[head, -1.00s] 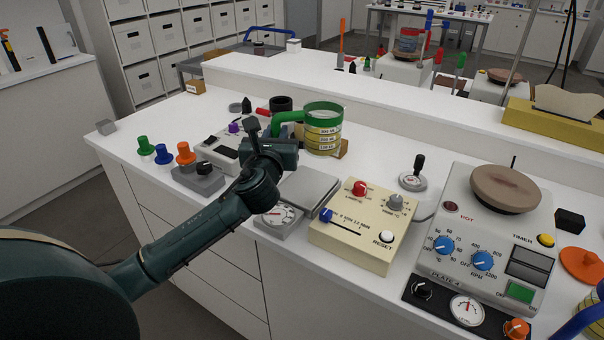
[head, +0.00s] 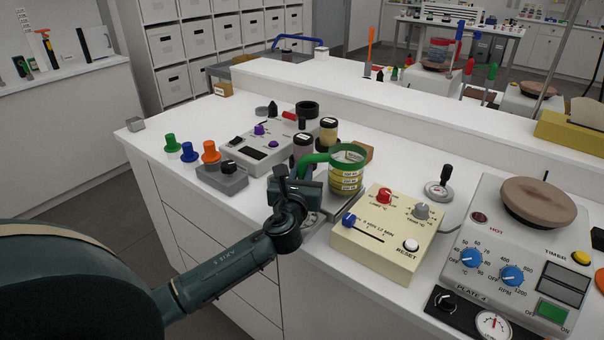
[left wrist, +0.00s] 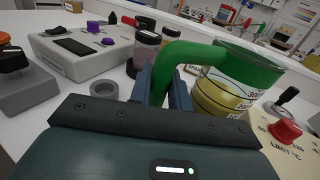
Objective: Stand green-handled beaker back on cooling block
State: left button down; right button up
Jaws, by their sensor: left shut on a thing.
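The green-handled beaker (head: 346,178) is upright, with a green rim, yellowish contents and printed bands. My left gripper (head: 300,172) is shut on its green handle, left of the glass. In the left wrist view the handle (left wrist: 186,58) runs between the fingers (left wrist: 160,88) to the beaker (left wrist: 225,95). A low, flat-topped grey unit with a dial (head: 314,218), probably the cooling block, lies beneath the beaker in the picture. The beaker and my gripper hide most of it, and I cannot tell whether they touch. My right gripper is not in view.
Right of the beaker stands a cream control box (head: 385,240), then a hotplate (head: 520,245). Behind are dark-lidded jars (head: 328,132) and a grey device with purple knobs (head: 265,148). Coloured knobbed pieces (head: 210,152) stand left. A raised white ledge (head: 400,100) runs behind.

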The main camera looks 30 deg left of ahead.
pick_arm(q)
jog(key=c, duration=1.8)
grip_release()
jog(key=shift+f, duration=0.15)
jog(key=o, duration=0.5)
jog(key=shift+s+r, duration=0.1)
jog(key=shift+r, duration=0.1)
jog(key=v, duration=1)
jog(key=shift+s+d, duration=0.2)
jog(key=shift+s, duration=0.1)
jog(key=shift+s+d, duration=0.2)
jog(key=shift+s, duration=0.35)
